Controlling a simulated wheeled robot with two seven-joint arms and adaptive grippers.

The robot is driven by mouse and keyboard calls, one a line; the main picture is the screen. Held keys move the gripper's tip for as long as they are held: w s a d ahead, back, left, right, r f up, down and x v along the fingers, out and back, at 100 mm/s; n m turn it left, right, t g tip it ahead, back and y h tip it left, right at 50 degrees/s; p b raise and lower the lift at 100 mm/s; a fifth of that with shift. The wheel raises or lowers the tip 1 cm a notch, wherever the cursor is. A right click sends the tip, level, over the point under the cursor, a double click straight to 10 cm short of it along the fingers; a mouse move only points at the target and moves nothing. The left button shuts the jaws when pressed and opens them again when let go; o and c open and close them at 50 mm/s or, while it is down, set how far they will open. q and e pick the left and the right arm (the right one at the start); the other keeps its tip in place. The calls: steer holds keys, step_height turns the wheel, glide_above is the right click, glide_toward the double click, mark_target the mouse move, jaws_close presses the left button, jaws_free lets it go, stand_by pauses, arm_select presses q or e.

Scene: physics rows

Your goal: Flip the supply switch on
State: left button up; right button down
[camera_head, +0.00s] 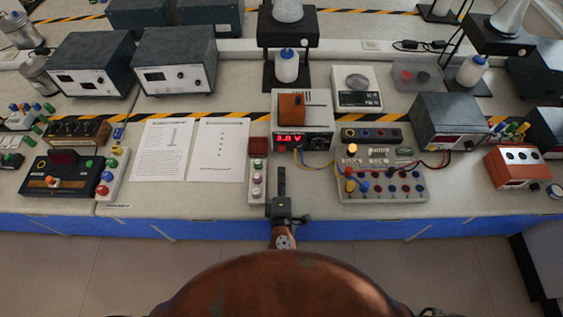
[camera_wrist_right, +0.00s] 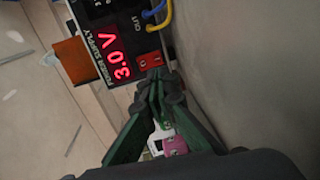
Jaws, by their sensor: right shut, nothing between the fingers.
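The power supply (camera_head: 318,142) is a light box on the bench with a lit red display reading 3.0 V. The display also shows, turned sideways, in the right wrist view (camera_wrist_right: 121,58). A small red switch (camera_wrist_right: 149,60) sits on its front panel beside the display. My right gripper (camera_head: 281,172) is shut and empty in front of the supply. In the wrist view its fingertips (camera_wrist_right: 158,76) are at the switch's near edge; I cannot tell if they touch. My left gripper is out of view.
An orange block (camera_head: 291,107) sits on the supply. Yellow and blue leads run from its front to a circuit board (camera_head: 385,188) at the right. A narrow strip with knobs (camera_head: 257,182) lies just left of my gripper. Papers (camera_head: 217,150) lie further left.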

steer(key=shift+s+r, duration=0.15)
steer(key=shift+s, duration=1)
steer(key=shift+s+r, duration=0.1)
steer(key=shift+s, duration=1.05)
